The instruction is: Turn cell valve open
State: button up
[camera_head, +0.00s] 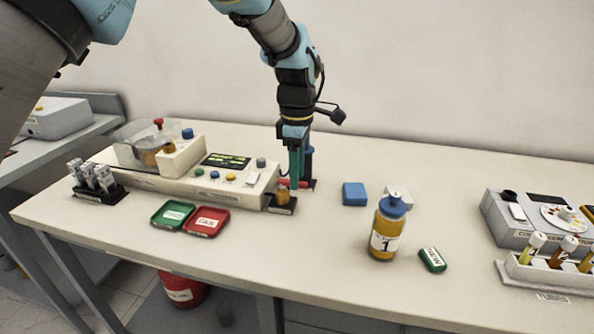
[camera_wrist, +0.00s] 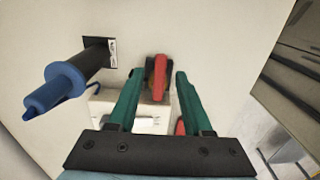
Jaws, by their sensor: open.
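A red lever (camera_wrist: 160,78), which looks like the cell valve's handle, shows in the wrist view between my gripper's two green fingers. My gripper (camera_wrist: 159,74) is open with one finger on each side of the lever; I cannot tell whether either finger touches it. In the head view my gripper (camera_head: 296,178) points down at the right end of the white test unit (camera_head: 225,179). A little red (camera_head: 310,184) shows there beside the fingers. The fingers partly hide the valve in that view.
A blue-handled cylinder on a black base (camera_wrist: 70,82) stands left of the fingers in the wrist view. A blue block (camera_head: 354,194) and a large amber bottle (camera_head: 387,232) stand to the right.

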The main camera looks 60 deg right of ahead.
jog(key=shift+f, duration=0.45)
grip_shut()
dwell(0.4)
